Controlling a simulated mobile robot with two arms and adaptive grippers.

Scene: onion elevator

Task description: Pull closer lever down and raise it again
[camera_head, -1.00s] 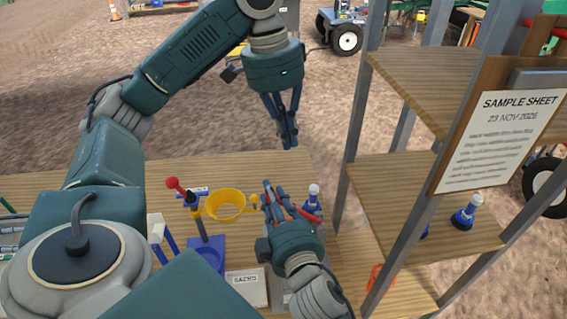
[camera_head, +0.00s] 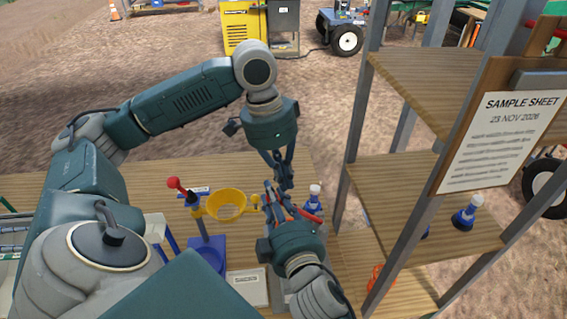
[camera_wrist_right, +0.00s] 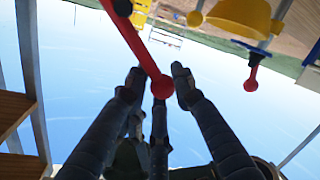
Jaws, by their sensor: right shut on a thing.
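The closer lever is a red bar with a round ball end (camera_wrist_right: 160,86); in the right wrist view its ball sits between my fingertips. In the head view a red lever part (camera_head: 311,215) shows beside my right gripper (camera_head: 272,196), which is shut on the lever; the fingers partly hide it. My left gripper (camera_head: 283,184) points down just above the right gripper's fingers, and whether its fingers are shut is unclear. Another red-knobbed lever (camera_head: 174,184) stands on a blue base to the left; a red-ended lever (camera_wrist_right: 251,84) also shows in the right wrist view.
A yellow funnel ring (camera_head: 227,205) stands between the levers. A blue-and-white bottle (camera_head: 314,197) is right of my right gripper. A shelf rack with a sample sheet (camera_head: 500,135) bounds the right side.

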